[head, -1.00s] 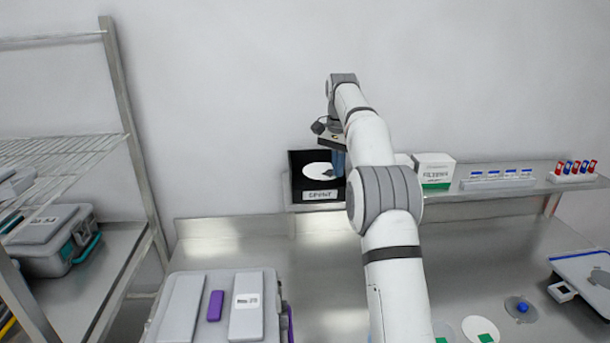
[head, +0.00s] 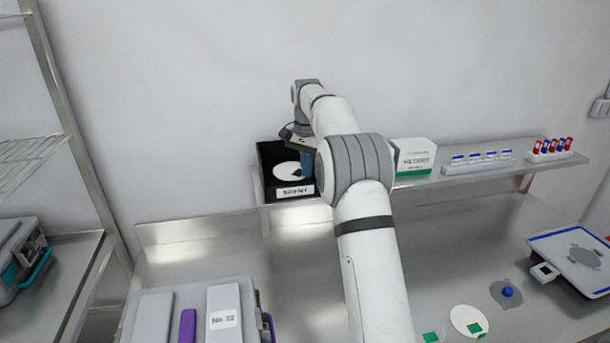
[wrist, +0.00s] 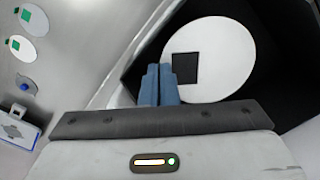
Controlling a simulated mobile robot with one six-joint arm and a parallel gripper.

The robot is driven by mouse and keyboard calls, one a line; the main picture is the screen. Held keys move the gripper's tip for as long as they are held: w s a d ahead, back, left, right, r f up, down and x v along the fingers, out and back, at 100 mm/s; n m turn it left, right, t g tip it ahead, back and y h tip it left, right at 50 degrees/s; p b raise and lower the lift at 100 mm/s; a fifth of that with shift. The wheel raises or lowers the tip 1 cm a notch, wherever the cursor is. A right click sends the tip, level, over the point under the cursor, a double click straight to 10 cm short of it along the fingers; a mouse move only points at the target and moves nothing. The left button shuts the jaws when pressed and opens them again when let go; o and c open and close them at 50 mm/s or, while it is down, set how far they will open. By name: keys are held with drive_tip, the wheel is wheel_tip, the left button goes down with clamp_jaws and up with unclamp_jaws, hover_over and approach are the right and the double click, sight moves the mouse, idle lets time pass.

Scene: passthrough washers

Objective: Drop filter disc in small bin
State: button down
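A white filter disc (head: 289,171) with a dark square near its edge shows within the opening of a small black bin (head: 268,155). The bin has a white label on its front. The disc also shows face-on in the wrist view (wrist: 222,58), against the bin's dark inside. My gripper (head: 306,172) points down at the right part of the bin. In the wrist view its blue fingers (wrist: 159,68) are side by side, almost touching, and overlap the disc's near left edge. The dark square lies beside the fingertips, not between them. I see nothing between the fingers; contact with the disc is unclear.
The bin stands on a narrow shelf (head: 450,178) with a green-and-white box (head: 414,157) and vial racks (head: 478,166). The bench below holds white discs (head: 468,321), a grey disc (head: 505,294), a blue-rimmed tray (head: 575,257) and a grey case (head: 250,300).

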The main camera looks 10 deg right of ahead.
drive_tip(key=shift+s+a+f, duration=0.1)
drive_tip(key=shift+f, duration=1.25)
drive_tip(key=shift+f, duration=0.6)
drive_tip(key=c, duration=2.1)
unclamp_jaws()
drive_tip(key=shift+o, duration=0.6)
drive_tip(key=shift+r, duration=0.1)
